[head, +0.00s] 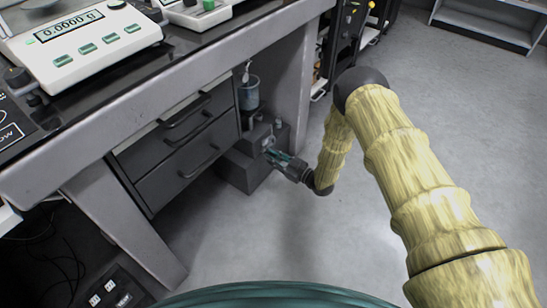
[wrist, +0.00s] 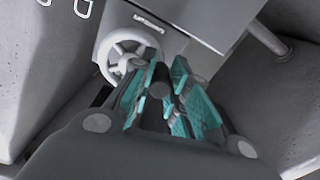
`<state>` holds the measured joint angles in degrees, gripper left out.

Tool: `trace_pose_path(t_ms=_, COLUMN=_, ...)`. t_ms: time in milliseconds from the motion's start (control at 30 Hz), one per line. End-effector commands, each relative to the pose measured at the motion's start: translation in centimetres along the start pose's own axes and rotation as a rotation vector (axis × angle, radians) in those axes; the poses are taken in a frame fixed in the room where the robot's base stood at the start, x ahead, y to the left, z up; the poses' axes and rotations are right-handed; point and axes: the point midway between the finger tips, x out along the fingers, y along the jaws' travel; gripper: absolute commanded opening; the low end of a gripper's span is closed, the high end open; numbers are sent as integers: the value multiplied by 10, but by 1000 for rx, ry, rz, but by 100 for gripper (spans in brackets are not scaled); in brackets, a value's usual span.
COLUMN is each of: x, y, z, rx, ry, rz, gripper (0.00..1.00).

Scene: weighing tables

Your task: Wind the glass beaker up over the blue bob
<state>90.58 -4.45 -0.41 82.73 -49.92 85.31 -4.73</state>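The glass beaker (head: 249,94) stands under the table on top of a dark grey stand (head: 246,170), with bluish liquid in it. A small pale bob (head: 246,72) hangs at its mouth; its color and exact height are hard to make out. A handwheel shows pale in the wrist view (wrist: 125,58), on the stand's side. My gripper (head: 272,154) reaches the wheel from the right. In the wrist view, its teal-padded fingers (wrist: 160,72) lie on both sides of a dark peg (wrist: 159,92) near the wheel's rim. I cannot tell whether they press on it.
A balance (head: 80,50) reading 0.0000 g sits on the table above. Dark drawers (head: 180,150) are left of the stand. A table leg (head: 298,85) stands behind and right of it. The floor (head: 290,240) in front is clear. Power sockets (head: 108,292) are at lower left.

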Motion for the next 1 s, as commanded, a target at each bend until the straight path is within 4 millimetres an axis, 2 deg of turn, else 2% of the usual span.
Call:
trace_pose_path(t_ms=33, x=0, y=0, z=0, rx=0, ry=0, rz=-1, gripper=24)
trace_pose_path(t_ms=133, x=0, y=0, z=0, rx=0, ry=0, rz=-1, gripper=41)
trace_pose_path(t_ms=433, x=0, y=0, z=0, rx=0, ry=0, rz=-1, gripper=41)
trace_pose_path(t_ms=567, x=-7, y=0, z=0, rx=0, ry=-1, rz=0, gripper=41)
trace_pose_path(t_ms=767, x=-37, y=0, z=1, rx=0, ry=-3, rz=1, gripper=41)
trace_pose_path(t_ms=1000, x=-81, y=0, z=1, rx=0, ry=-2, rz=1, gripper=41)
